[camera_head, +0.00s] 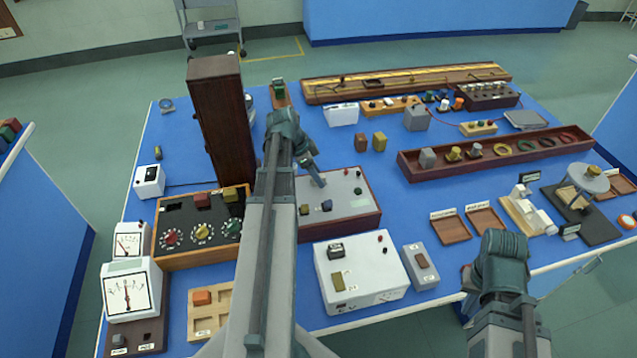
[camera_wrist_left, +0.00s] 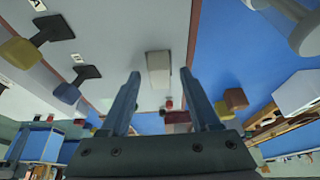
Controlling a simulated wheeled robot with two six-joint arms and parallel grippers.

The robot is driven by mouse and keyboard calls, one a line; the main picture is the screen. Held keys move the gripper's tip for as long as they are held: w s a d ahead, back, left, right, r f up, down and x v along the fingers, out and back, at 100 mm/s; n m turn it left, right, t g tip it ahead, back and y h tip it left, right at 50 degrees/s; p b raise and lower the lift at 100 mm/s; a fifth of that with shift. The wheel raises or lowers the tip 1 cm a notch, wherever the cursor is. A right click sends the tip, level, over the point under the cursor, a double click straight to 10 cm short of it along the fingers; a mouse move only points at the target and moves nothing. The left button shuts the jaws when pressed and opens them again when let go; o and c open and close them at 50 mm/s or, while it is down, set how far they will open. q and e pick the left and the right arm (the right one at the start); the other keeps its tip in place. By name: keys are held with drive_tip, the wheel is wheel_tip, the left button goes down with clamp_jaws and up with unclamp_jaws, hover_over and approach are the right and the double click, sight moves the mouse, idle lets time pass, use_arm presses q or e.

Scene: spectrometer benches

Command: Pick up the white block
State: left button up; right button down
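The white block (camera_wrist_left: 158,69) shows in the left wrist view, pale and boxy, by the brown edge of a grey-topped panel. It appears in the gap between the fingertips of my left gripper (camera_wrist_left: 162,82), which is open and empty. Whether the fingers are level with the block cannot be told. In the head view my left gripper (camera_head: 316,178) is over the grey-topped box (camera_head: 340,187), partly hidden by its own arm. I cannot pick out the white block there. My right arm is at the lower right; its fingers are not visible.
A tall dark wooden box (camera_head: 220,115) stands left of my left arm. A white instrument box (camera_head: 362,272) is in front. A long wooden tray (camera_head: 500,163) lies to the right.

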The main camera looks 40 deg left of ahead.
use_arm(q)
clamp_jaws()
drive_tip(key=shift+r, duration=0.1)
wheel_tip(320, 180, up, 10)
drive_tip(key=p, duration=1)
wheel_tip(320, 180, up, 3)
drive_tip(key=p, duration=0.3)
idle(0.3)
